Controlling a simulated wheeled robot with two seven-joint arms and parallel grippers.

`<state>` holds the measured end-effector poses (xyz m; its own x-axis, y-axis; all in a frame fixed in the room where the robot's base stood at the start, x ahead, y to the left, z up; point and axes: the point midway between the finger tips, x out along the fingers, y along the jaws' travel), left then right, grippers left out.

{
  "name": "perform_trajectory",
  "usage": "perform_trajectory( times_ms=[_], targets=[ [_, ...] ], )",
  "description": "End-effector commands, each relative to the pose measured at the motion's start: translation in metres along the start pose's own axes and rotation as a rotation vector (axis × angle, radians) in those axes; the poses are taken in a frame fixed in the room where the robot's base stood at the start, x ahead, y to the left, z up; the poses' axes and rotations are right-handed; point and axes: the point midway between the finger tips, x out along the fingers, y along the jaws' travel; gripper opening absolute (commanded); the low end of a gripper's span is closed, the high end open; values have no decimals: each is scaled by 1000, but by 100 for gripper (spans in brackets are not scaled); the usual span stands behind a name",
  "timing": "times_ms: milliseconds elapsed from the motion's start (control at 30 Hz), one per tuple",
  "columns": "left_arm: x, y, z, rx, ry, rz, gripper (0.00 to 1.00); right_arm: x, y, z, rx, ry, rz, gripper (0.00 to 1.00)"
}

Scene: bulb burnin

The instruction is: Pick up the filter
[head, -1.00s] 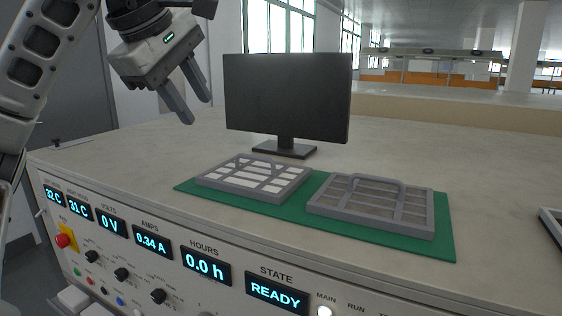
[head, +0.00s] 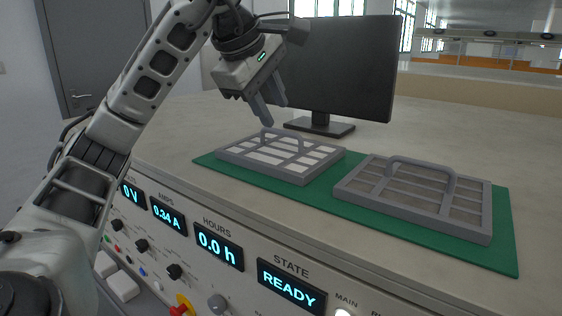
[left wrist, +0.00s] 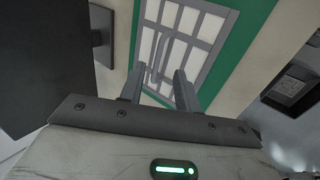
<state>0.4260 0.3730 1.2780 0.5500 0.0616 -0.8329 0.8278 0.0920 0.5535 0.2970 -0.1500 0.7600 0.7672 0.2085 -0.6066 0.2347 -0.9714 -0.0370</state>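Two grey framed filters with arched handles lie on a green mat (head: 498,258) on the bench. The left filter (head: 255,168) has white panels; the right filter (head: 405,213) has darker, brownish panels. My left gripper (head: 275,113) is open and empty, fingers pointing down, above the back edge of the left filter and apart from it. In the left wrist view the white-panelled filter (left wrist: 219,47) lies beyond the open fingers, its handle (left wrist: 161,57) showing between their tips. My right gripper is not in view.
A black monitor (head: 345,70) on a stand (head: 320,125) is close behind my left gripper and the left filter. The console front (head: 225,260) has displays, knobs and a READY readout (head: 291,286). Bare bench lies right of the monitor.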

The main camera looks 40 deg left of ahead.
Motion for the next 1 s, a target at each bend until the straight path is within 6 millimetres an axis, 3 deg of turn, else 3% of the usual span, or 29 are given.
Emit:
perform_trajectory(
  times_ms=[267, 500, 833, 933, 1000],
  targets=[
    [21, 1, 3, 1, 1, -1, 33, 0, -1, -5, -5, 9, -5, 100],
    [56, 1, 8, -1, 1, -3, 33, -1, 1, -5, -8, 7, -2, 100],
    [63, 2, 9, 0, 0, 2, 33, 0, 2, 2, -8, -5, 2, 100],
    [63, 2, 9, 0, 0, 2, 5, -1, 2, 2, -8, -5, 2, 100],
    [63, 2, 9, 0, 0, 2, 0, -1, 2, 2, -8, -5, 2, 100]
  ],
)
